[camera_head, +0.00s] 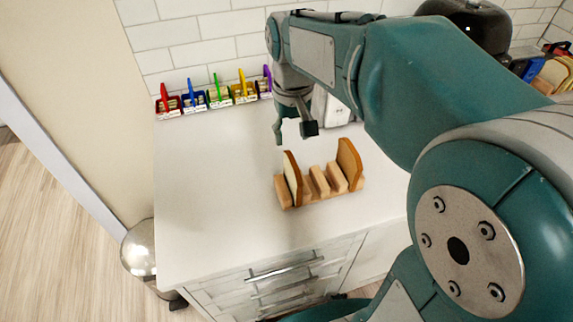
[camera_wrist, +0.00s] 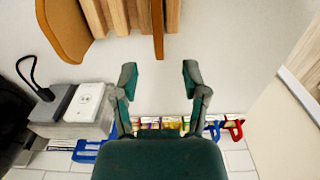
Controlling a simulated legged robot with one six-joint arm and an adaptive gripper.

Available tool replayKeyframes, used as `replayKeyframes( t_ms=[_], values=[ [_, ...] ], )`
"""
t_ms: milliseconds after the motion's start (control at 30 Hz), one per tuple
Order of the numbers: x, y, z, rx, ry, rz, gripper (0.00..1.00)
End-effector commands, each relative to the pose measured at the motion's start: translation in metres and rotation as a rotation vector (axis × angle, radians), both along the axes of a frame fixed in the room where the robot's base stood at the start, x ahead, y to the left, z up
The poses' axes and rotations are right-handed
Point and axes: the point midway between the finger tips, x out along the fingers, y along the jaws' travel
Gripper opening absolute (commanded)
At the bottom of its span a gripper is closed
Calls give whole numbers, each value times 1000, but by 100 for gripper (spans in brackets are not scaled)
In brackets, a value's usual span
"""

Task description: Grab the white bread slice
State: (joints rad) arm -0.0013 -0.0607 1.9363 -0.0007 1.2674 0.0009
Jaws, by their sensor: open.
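A wooden rack (camera_head: 325,193) on the white counter holds two upright bread slices. The left slice (camera_head: 292,180) shows a pale, whitish face with a brown crust. The right slice (camera_head: 349,165) looks browner. In the wrist view the rack (camera_wrist: 117,14) is at the top, the pale slice (camera_wrist: 158,30) is seen nearly edge-on, and the browner slice (camera_wrist: 65,28) is at the left. My gripper (camera_head: 294,132) is open and empty, above the counter and on the wall side of the rack. In the wrist view my gripper (camera_wrist: 159,76) has its fingers apart, in line with the pale slice, not touching it.
Several small coloured bins (camera_head: 218,95) stand along the tiled wall. A white and grey appliance (camera_wrist: 85,100) stands near the wall, behind my arm. A dark machine (camera_head: 470,22) is at the back right. The counter left of the rack is clear.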

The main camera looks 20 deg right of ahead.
Motion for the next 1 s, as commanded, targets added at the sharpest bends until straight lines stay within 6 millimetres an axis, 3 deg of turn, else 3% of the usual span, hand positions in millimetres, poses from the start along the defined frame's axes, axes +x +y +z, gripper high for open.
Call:
replayKeyframes(
  t_ms=[200,433,700,967,1000],
  values=[
    [-1,-2,-36,2,4,-1,58],
    [-1,-1,-56,1,2,-1,58],
    [-1,0,-95,1,1,-1,58],
    [-1,0,-99,1,-1,-1,58],
    [-1,-1,-99,1,-1,-1,53]
  ],
)
